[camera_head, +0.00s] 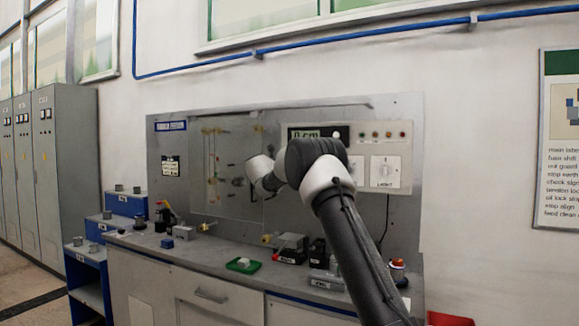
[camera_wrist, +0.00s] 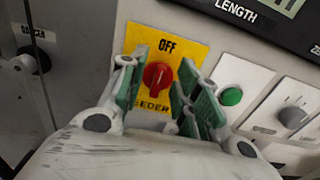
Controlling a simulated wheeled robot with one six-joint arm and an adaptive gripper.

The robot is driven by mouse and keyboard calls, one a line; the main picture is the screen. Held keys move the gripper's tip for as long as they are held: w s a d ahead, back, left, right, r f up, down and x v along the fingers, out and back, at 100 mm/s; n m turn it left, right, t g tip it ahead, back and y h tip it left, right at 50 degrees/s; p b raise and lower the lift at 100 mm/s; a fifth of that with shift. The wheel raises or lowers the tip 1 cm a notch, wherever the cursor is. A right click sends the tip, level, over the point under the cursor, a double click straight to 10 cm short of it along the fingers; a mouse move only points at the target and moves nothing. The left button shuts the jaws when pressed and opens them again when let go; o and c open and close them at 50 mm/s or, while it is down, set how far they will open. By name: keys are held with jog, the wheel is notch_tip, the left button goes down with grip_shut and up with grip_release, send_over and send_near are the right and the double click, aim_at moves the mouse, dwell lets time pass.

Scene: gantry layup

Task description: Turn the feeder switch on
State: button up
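The feeder switch is a red knob (camera_wrist: 158,76) on a yellow plate (camera_wrist: 197,50) in the wrist view. "OFF" is printed above it, and a partly covered "FEEDER" label is below. The knob's grip looks close to upright, tilted slightly. My gripper (camera_wrist: 163,72) is open, with one green-padded finger on each side of the knob. Gaps show between the pads and the knob; I cannot tell whether the fingertips reach past its face. In the head view my arm hides the switch and the gripper.
A green button (camera_wrist: 231,96) and a grey knob (camera_wrist: 292,117) sit right of the switch, below the length display (camera_wrist: 262,12). A dark knob (camera_wrist: 41,61) is at left. In the head view, a workbench (camera_head: 150,257) with small items stands below the panel.

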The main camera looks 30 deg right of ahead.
jog(key=shift+w+d, duration=0.2)
jog(key=shift+d, duration=0.15)
grip_shut()
jog(key=shift+m, duration=0.4)
jog(key=shift+s+d+f+m, duration=0.2)
jog(key=shift+f+m, duration=0.1)
jog(key=shift+m, duration=2.55)
jog(key=shift+s+d+f+m, duration=0.15)
jog(key=shift+s+f+m, duration=0.1)
jog(key=shift+m, duration=2.65)
jog(key=shift+s+d+f+m, duration=0.15)
jog(key=shift+f+m, duration=0.15)
jog(key=shift+m, duration=2.55)
